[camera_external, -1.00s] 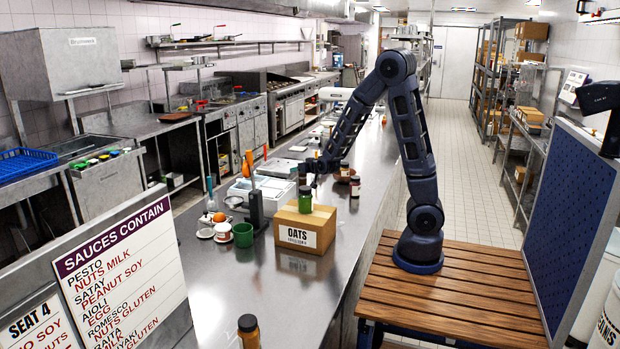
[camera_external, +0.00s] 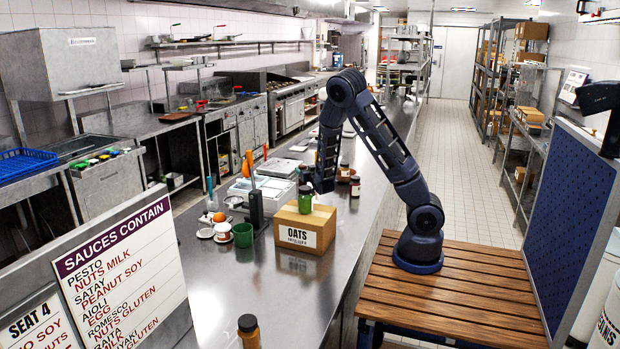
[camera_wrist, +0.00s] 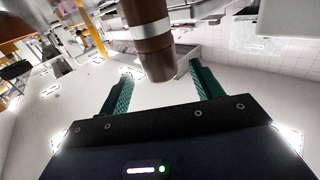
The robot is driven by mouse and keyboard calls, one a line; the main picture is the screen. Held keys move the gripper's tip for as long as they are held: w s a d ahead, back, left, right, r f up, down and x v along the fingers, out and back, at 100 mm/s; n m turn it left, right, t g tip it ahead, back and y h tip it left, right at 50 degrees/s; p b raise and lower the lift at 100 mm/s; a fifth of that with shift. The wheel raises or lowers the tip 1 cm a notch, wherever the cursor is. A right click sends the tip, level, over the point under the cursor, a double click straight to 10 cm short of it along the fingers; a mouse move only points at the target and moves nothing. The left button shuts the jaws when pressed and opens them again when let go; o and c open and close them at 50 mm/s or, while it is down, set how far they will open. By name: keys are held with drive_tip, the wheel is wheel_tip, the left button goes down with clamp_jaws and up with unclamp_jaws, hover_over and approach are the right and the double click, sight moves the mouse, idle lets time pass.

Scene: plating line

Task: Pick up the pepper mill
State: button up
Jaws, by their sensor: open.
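A brown cylinder with a silver band, which looks like the pepper mill (camera_wrist: 152,45), shows in the wrist view. It runs from the top edge down to a rounded end between the fingertips, and its upper part is cut off. My gripper (camera_wrist: 162,72) is open, with one green-lined finger on each side of that end and visible gaps. In the external view my gripper (camera_external: 320,182) is over the counter, just behind the oats box. I cannot make out the mill there; the arm may hide it.
The cardboard oats box (camera_external: 290,235) with a green jar (camera_external: 305,200) on it stands close in front of my gripper. A green mug (camera_external: 243,235) and an orange-handled tool stand (camera_external: 256,208) are to the left. The front counter is mostly clear.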

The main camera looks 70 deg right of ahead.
drive_tip(key=shift+x, duration=2.7)
drive_tip(key=shift+r, duration=0.2)
drive_tip(key=shift+c, duration=0.3)
clamp_jaws()
